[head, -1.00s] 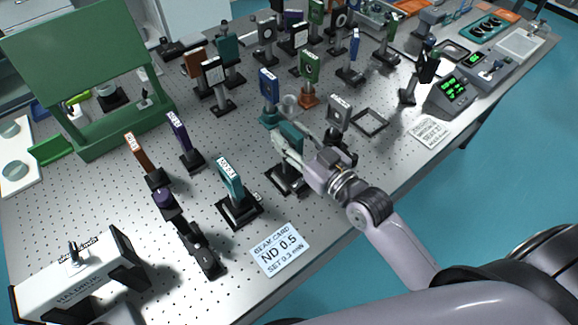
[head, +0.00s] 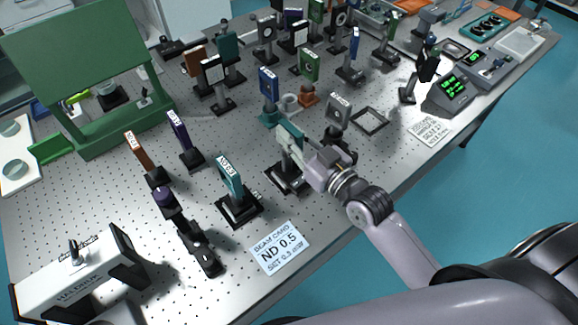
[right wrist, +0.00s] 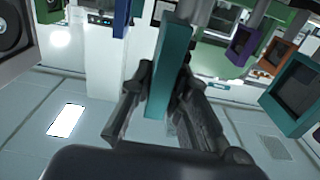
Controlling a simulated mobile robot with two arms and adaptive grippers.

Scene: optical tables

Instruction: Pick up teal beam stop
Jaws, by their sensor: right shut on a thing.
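The teal beam stop (head: 289,136) stands upright on a black base (head: 288,178) near the middle of the table's front part. My right gripper (head: 295,147) reaches it from the right and is shut on its teal upper part. In the right wrist view, the teal plate (right wrist: 170,75) stands between the two dark fingers (right wrist: 160,105). Its base is hidden there. Another teal-framed plate (head: 230,178) stands on its own black base just to the left; it also shows at the right of the right wrist view (right wrist: 297,93). My left gripper is not in view.
A grey-framed mount (head: 338,110) and a blue one (head: 268,84) stand close behind the gripper. A purple mount (head: 179,130) and an orange one (head: 138,150) stand to the left.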

